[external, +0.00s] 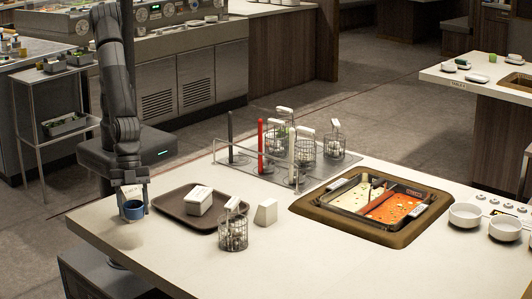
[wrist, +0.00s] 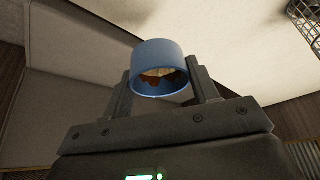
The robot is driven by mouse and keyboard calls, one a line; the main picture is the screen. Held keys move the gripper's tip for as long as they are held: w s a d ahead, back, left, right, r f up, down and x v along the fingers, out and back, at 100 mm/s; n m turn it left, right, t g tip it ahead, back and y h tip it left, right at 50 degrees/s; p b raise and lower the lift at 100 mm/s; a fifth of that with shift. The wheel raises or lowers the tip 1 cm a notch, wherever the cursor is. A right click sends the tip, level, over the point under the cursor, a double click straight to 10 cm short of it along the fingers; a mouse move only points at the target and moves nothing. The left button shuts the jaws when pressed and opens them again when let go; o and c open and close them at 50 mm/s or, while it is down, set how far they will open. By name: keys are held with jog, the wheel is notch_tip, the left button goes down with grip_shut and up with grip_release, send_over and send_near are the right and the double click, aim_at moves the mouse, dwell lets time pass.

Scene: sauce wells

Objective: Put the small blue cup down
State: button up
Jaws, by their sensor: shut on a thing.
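The small blue cup (external: 134,209) is at the near left corner of the white table in the external view. My gripper (external: 132,195) is around it from above. In the wrist view the blue cup (wrist: 160,66) sits between the two fingers of my gripper (wrist: 165,85), which are shut on it. Something brown and pale shows inside the cup's mouth. Whether the cup's base touches the tabletop cannot be told.
A dark tray (external: 179,216) with a white box (external: 198,201) lies right of the cup. A wire basket (external: 233,232) and a white block (external: 266,212) stand beyond it. A two-part pot (external: 388,203) is sunk in the table (external: 330,262). The front middle is clear.

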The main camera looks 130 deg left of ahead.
send_over(168, 251)
jog(key=s, duration=0.1)
jog(key=f, duration=0.5)
jog(key=shift+a+f, duration=0.15)
jog(key=shift+a, duration=0.25)
jog(key=shift+f, duration=2)
jog(key=o, duration=1)
jog(key=shift+f, duration=0.15)
